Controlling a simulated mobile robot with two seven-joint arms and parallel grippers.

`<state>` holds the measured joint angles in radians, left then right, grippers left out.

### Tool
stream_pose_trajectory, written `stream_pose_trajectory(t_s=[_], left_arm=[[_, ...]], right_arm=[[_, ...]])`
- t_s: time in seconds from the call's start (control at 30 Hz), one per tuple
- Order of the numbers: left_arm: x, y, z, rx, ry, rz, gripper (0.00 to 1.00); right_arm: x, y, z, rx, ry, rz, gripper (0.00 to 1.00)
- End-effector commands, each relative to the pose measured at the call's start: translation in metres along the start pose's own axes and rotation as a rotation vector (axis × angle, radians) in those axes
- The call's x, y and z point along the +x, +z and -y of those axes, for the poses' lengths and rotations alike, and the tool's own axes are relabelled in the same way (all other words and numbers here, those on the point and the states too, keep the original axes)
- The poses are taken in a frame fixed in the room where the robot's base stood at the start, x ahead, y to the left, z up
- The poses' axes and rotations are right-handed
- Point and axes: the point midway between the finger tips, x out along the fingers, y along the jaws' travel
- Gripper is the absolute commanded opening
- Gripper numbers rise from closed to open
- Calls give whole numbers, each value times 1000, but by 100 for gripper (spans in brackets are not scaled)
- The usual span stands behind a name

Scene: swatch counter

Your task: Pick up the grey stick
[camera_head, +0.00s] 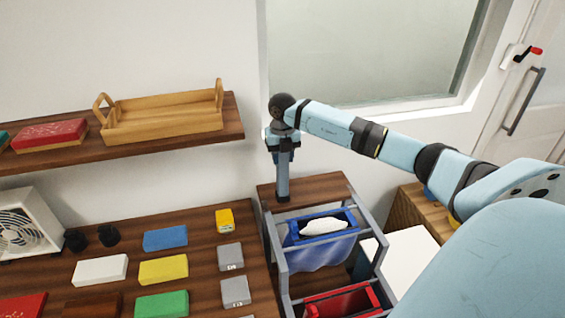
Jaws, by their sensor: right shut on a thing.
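The grey stick (283,180) is upright, with a dark lower end, over the left part of the wooden cart top (322,187). My right gripper (283,155) points down and is shut on the upper part of the stick. The gripper hides the stick's top. I cannot tell whether the lower end touches the wood. My left gripper is not in view.
The cart holds a blue bin (295,238) with a white item and a red bin (345,303) below. Left, a counter carries blue (165,238), yellow (163,269), green and grey blocks. A wooden tray (165,117) stands on the shelf (60,160). A window is behind.

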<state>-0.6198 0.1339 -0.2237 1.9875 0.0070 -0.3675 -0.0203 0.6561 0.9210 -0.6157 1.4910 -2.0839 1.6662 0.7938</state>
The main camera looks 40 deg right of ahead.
Motion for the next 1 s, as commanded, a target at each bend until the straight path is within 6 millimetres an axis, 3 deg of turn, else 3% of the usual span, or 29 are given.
stream_pose_trajectory(t_s=[0.27, 0.43, 0.7, 1.0], left_arm=[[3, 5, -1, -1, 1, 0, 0], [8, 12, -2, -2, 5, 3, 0], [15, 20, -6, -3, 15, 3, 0], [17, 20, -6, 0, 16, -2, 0]], right_arm=[[-24, 1, 0, 0, 1, 4, 0], [-61, 1, 0, 0, 2, 6, 0], [-137, 1, 0, 1, 3, 6, 0], [-190, 0, 0, 0, 1, 3, 0]])
